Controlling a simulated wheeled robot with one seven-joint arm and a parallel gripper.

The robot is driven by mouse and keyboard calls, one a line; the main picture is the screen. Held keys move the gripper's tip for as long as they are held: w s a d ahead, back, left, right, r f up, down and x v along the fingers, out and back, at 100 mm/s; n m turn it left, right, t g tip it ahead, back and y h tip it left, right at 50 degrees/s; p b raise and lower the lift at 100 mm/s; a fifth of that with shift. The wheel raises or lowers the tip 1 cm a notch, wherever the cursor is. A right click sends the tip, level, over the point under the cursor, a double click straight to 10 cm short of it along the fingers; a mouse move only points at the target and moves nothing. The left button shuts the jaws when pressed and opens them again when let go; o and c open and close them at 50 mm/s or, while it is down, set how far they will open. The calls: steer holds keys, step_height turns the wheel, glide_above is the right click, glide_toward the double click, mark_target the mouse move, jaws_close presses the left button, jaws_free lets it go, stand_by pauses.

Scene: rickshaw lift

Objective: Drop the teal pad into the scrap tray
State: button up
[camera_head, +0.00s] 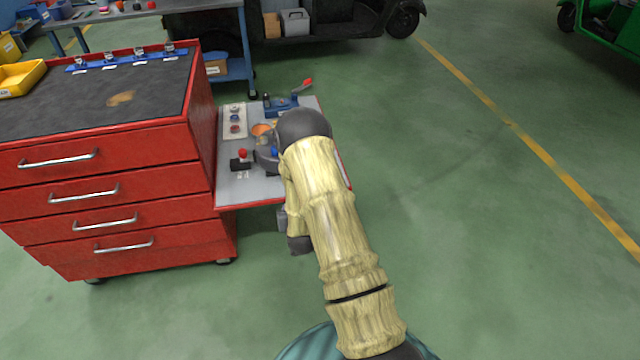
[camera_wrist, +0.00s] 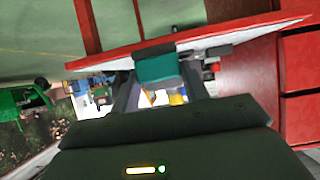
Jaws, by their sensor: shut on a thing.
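The teal pad (camera_wrist: 157,68) shows in the wrist view as a small teal block between the fingers of my gripper (camera_wrist: 158,82). My gripper is shut on it. In the head view my arm covers the pad, and most of my gripper is hidden above the grey side shelf (camera_head: 250,190). A yellow tray (camera_head: 22,76) lies on the dark top of the red cabinet at the far left. Its label is too small to read, so I cannot tell whether it is the scrap tray.
The red drawer cabinet (camera_head: 105,160) stands left of my arm. Its shelf holds a white switch panel (camera_head: 235,122), a blue tool with a red handle (camera_head: 285,100) and an orange round thing (camera_head: 262,129). A blue rack (camera_head: 125,60) lines the cabinet's back edge. Floor to the right is clear.

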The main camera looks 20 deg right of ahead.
steer(key=s+a+r+n+y+p, duration=0.1)
steer(key=s+a+r+p, duration=0.3)
steer(key=p, duration=0.5)
steer(key=s+a+r+n+y+p, duration=0.2)
steer(key=s+r+p, duration=0.3)
steer(key=s+p, duration=0.3)
steer(key=shift+s+a+r+p, duration=0.25)
steer(key=shift+s+a+p, duration=0.15)
steer(key=shift+a+p, duration=0.65)
steer(key=shift+d, duration=0.15)
